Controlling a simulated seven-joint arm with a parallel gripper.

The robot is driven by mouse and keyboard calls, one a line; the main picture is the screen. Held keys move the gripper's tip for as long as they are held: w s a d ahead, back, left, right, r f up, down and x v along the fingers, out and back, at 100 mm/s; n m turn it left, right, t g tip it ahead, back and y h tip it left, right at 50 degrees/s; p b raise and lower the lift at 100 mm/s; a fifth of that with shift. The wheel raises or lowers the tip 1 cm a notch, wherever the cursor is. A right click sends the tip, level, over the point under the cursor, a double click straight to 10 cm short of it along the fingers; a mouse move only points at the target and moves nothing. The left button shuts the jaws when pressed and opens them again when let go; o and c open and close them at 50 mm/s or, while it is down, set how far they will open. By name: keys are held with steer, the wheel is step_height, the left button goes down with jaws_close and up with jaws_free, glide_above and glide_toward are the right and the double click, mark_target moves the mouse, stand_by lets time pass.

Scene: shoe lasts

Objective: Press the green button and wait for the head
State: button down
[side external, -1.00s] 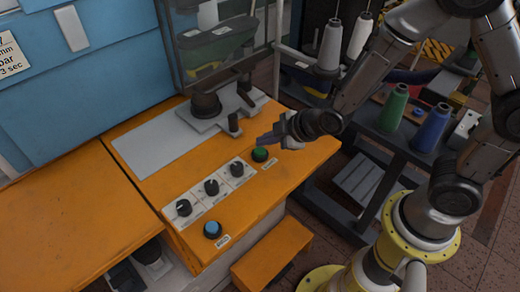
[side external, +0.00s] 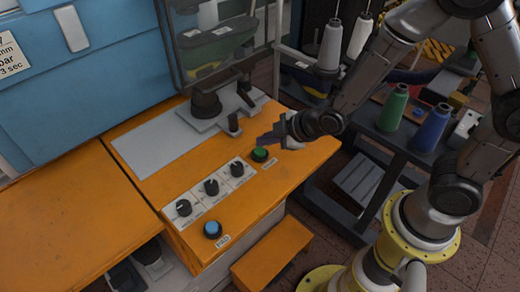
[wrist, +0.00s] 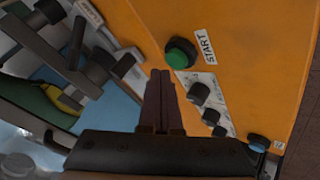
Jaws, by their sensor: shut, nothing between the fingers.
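The green button (side external: 260,154) sits in a dark ring on the orange machine top. In the wrist view the green button (wrist: 180,54) lies beyond my fingertips, beside a white label reading START (wrist: 204,46). My gripper (side external: 264,138) is shut and empty, close above and beside the button in the side view. In the wrist view my gripper (wrist: 160,76) has its two fingers together, a little to the left of and short of the button. I cannot tell whether it touches the button. The head (side external: 206,104) appears as a dark round part on a grey plate behind the button.
Three black knobs (side external: 211,187) on white plates and a blue button (side external: 212,229) stand on the orange top (side external: 190,160). A clear guard (side external: 222,45) rises behind. A dark cart with a green spool (side external: 393,107) and a blue spool (side external: 432,129) stands to the right.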

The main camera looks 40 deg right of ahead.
mark_target(265, 151)
steer(key=shift+f, duration=0.1)
steer(key=shift+f, duration=0.3)
steer(key=shift+f, duration=0.5)
stand_by(0.7)
stand_by(0.3)
steer(key=shift+r, duration=0.95)
steer(key=shift+r, duration=2.5)
steer(key=shift+d, duration=0.1)
